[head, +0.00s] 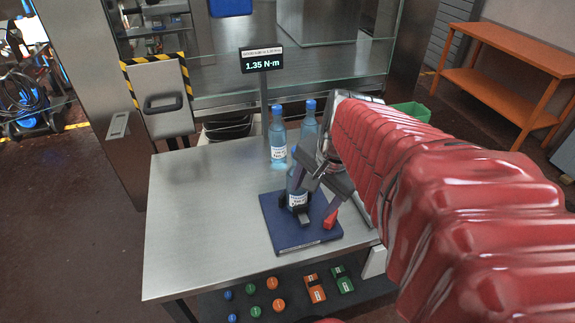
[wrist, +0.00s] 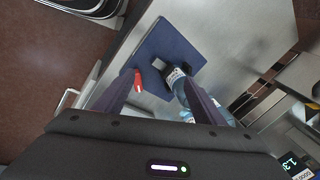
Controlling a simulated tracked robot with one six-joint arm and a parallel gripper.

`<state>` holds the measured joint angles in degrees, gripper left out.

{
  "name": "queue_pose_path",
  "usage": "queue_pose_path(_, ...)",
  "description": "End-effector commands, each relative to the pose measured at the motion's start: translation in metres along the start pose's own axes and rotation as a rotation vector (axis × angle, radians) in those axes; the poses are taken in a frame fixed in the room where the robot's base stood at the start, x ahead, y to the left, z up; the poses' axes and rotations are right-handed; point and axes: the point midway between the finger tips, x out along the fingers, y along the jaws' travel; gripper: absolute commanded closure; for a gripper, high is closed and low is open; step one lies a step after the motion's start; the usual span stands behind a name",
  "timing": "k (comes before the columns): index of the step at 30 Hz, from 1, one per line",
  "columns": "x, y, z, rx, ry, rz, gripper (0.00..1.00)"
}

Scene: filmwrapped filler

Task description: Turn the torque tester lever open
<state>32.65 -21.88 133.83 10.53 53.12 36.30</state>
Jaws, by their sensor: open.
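The torque tester has a dark blue base plate (head: 285,236) on the steel table, with black clamp jaws around a blue bottle (head: 294,190). Its red lever (head: 330,220) is at the plate's right side. In the wrist view, the red lever (wrist: 138,82) lies just inside my left finger, and the base plate (wrist: 165,45) is beyond. My gripper (head: 312,198) is open and empty above the tester, its fingers spread over the bottle and lever. I cannot tell whether a finger touches the lever. My gripper partly hides the bottle in the head view.
Two more bottles (head: 278,140) stand behind the tester. A display (head: 262,62) on a post reads 1.35 N·m. Several coloured caps and blocks (head: 279,304) lie on a lower shelf at the front. The table's left half (head: 200,215) is clear.

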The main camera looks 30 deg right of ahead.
Motion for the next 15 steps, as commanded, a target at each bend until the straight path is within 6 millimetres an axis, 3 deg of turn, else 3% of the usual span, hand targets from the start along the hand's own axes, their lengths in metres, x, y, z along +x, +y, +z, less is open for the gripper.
queue_pose_path(6,0.005,0.027,-0.044,0.454,-0.048,0.023,0.37)
queue_pose_path(15,-0.007,0.057,-0.080,1.111,-0.167,0.040,0.37)
